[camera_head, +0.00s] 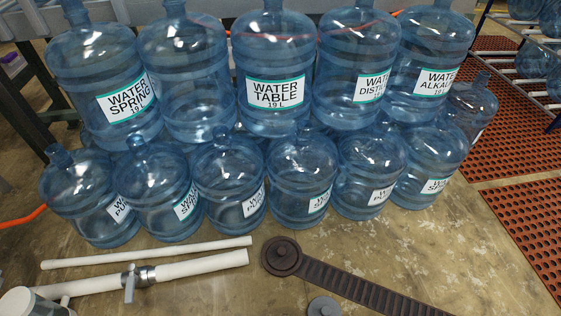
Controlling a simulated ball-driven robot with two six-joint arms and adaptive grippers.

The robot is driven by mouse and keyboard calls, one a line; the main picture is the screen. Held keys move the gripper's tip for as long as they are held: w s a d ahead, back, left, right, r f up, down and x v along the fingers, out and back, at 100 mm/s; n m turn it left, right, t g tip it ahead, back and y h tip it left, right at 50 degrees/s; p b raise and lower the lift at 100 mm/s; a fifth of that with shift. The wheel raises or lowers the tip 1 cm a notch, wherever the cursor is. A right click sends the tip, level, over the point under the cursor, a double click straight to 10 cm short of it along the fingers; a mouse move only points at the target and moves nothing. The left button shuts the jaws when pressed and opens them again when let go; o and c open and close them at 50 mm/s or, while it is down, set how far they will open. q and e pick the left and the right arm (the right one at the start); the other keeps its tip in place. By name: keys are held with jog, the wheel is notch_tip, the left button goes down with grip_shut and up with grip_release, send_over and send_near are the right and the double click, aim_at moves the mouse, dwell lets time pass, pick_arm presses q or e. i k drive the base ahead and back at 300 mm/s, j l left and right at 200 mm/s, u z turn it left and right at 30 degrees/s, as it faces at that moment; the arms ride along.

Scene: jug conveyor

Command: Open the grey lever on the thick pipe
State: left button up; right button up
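The thick white pipe (200,265) lies low on the left, close to the concrete floor. A metal valve fitting with a grey lever (129,288) sits partway along it. The lever points down in the picture, across the pipe's length. A thinner white pipe (150,252) runs just beyond the thick one. Neither of my grippers shows in the head view, and nothing touches the lever.
Several blue water jugs (228,180) stand stacked in two rows behind the pipes. A dark ribbed strip with a round end (360,287) lies right of the pipes. Perforated red-brown mats (520,205) cover the right side. Bare floor (430,245) shows between strip and mats.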

aim_at(129, 293)
jog(key=u, duration=1.65)
